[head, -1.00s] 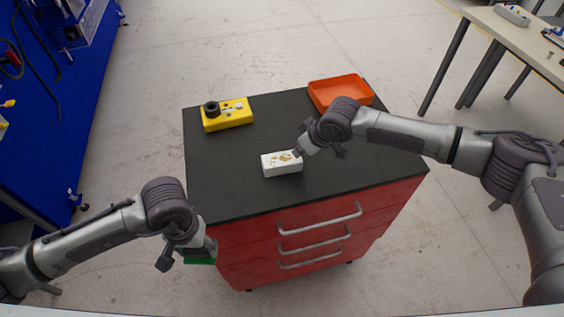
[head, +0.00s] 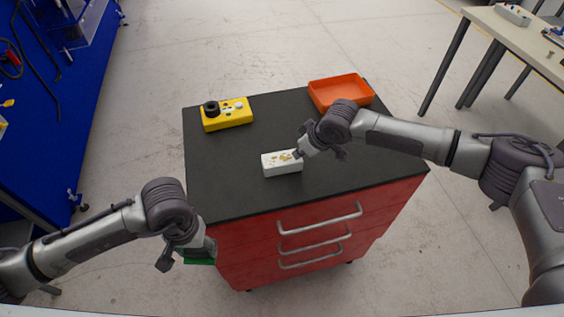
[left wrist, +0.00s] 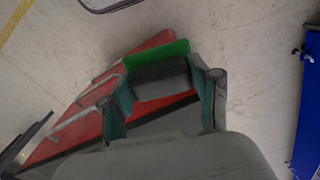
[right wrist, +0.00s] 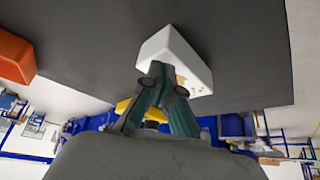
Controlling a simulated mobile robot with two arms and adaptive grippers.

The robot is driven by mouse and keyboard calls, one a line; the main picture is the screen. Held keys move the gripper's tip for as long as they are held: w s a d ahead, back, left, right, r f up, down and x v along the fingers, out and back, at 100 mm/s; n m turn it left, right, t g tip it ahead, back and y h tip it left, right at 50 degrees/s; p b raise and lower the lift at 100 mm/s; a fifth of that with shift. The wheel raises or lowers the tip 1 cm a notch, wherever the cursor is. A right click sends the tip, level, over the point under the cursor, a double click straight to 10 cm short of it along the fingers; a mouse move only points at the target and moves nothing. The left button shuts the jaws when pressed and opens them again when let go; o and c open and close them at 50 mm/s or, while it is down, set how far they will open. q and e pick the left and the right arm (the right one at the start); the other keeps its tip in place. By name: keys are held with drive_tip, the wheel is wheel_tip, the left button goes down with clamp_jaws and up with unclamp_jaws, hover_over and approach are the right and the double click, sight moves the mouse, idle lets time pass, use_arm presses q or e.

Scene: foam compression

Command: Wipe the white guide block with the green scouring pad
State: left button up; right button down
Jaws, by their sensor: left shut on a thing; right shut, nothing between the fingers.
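The white guide block (head: 281,164) lies on the black top of the red cabinet, with brownish smudges on its upper face. My right gripper (head: 298,154) is shut and empty, its tips at the block's right end. In the right wrist view the shut fingertips (right wrist: 162,70) overlap the white block (right wrist: 178,55); whether they touch it I cannot tell. My left gripper (head: 197,252) is in front of the cabinet's left front corner, below the top. It is shut on the green scouring pad (head: 199,261), which also shows in the left wrist view (left wrist: 165,53).
A yellow block with a black ring (head: 228,114) stands at the back left of the cabinet top (head: 230,180). An orange tray (head: 340,92) stands at the back right. The top's front left area is clear. Drawer handles (head: 320,218) stick out in front.

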use_arm(q)
drive_tip(key=shift+f, duration=0.1)
use_arm(e)
drive_tip(key=shift+f, duration=0.2)
drive_tip(key=shift+r, duration=0.1)
